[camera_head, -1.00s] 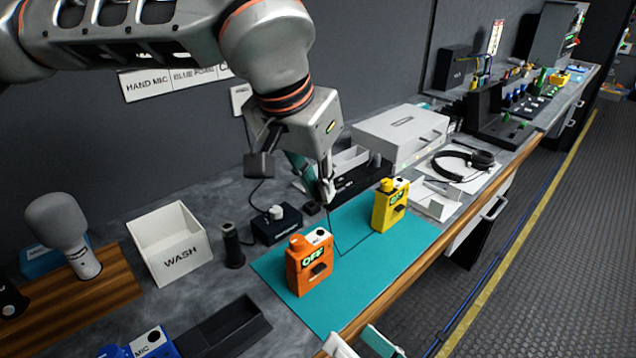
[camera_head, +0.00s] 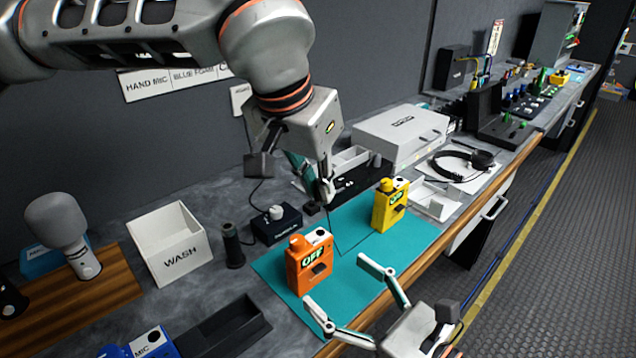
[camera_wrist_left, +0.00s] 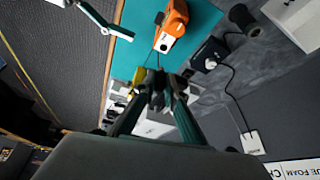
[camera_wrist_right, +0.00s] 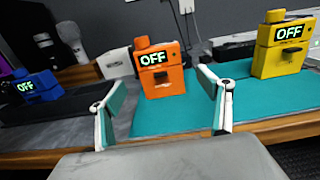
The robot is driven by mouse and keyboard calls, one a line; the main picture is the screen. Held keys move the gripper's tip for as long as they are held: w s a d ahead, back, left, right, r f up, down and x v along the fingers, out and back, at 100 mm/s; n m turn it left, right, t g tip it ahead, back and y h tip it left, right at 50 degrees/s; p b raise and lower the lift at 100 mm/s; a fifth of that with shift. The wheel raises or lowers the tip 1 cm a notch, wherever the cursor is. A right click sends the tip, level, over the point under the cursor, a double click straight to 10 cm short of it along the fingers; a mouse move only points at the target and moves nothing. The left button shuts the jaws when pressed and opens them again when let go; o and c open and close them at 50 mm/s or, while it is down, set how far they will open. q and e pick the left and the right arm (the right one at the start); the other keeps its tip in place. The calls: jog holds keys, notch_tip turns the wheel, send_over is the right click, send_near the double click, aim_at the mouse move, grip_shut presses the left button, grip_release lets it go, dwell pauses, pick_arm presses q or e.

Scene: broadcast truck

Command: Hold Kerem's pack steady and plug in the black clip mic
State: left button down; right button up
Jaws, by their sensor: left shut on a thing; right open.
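An orange pack (camera_head: 308,265) with a lit "OFF" screen stands upright on the teal mat (camera_head: 350,288). A yellow pack (camera_head: 390,207), also reading "OFF", stands further back on the mat. No owner's name is legible on either. My left gripper (camera_head: 328,196) is shut above the mat's back edge, between the packs. A thin black cable (camera_head: 338,243) hangs below it onto the mat. What it grips is small and dark in the left wrist view (camera_wrist_left: 160,98), too unclear to identify. My right gripper (camera_head: 336,280) is open and empty, its fingers spread before the orange pack (camera_wrist_right: 160,72).
A blue pack (camera_head: 150,343) and a black tray (camera_head: 225,328) are at the front left. A white "WASH" box (camera_head: 172,250), a black cylinder (camera_head: 232,247) and a dark box with a knob (camera_head: 277,225) stand behind the mat. Headphones (camera_head: 462,163) lie further right.

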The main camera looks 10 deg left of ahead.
aim_at(316, 263)
jog(key=shift+x, duration=3.5)
jog(key=c, duration=1.3)
jog(key=shift+c, duration=0.2)
